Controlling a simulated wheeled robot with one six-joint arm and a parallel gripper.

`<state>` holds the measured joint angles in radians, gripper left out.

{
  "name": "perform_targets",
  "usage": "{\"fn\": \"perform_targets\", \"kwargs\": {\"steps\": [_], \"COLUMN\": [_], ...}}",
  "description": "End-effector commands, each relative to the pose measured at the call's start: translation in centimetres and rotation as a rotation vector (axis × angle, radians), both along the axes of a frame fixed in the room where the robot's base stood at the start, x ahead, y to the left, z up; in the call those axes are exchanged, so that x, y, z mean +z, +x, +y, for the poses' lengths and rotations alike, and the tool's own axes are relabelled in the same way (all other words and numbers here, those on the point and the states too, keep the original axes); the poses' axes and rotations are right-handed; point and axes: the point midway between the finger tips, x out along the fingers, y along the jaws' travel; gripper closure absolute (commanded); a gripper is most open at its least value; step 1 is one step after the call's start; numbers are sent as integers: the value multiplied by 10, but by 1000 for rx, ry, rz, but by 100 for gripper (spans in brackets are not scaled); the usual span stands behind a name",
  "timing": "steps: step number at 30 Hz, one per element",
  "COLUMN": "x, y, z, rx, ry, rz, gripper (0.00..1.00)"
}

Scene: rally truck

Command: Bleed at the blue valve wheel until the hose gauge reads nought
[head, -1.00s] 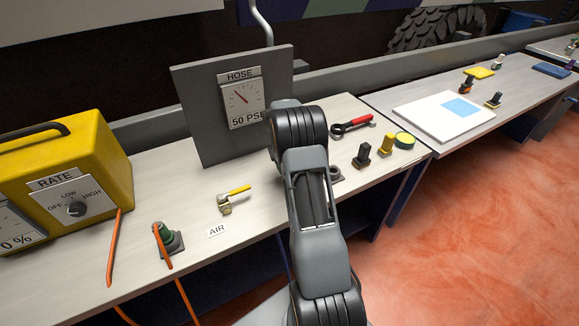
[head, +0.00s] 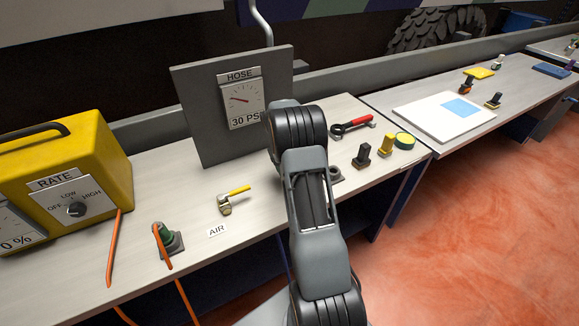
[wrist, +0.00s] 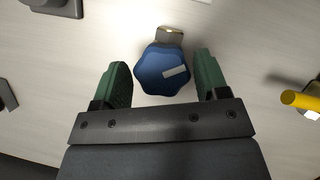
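The hose gauge (head: 242,100) is on the grey upright panel (head: 190,120) in the head view and reads 30 PSI. The blue valve wheel (wrist: 163,70) shows in the wrist view, with a white mark on its face. My gripper (wrist: 163,78) has its two green fingers on either side of the wheel. In the head view my arm hides the wheel and my gripper.
A yellow-handled lever (head: 234,198) stands left of my arm, by the AIR label (head: 217,231). A yellow charger box (head: 70,175) with orange cables is at the left.

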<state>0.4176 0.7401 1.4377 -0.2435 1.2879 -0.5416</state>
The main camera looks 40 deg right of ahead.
Motion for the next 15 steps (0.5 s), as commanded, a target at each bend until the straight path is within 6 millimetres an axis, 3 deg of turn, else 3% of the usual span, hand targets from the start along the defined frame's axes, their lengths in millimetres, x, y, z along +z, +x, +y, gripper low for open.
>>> {"fn": "perform_targets", "kwargs": {"steps": [4, 15], "x": [0, 9], "y": [0, 4], "z": [0, 1], "rx": [0, 0], "ry": [1, 0], "rz": [1, -1], "gripper": [19, 19]}}
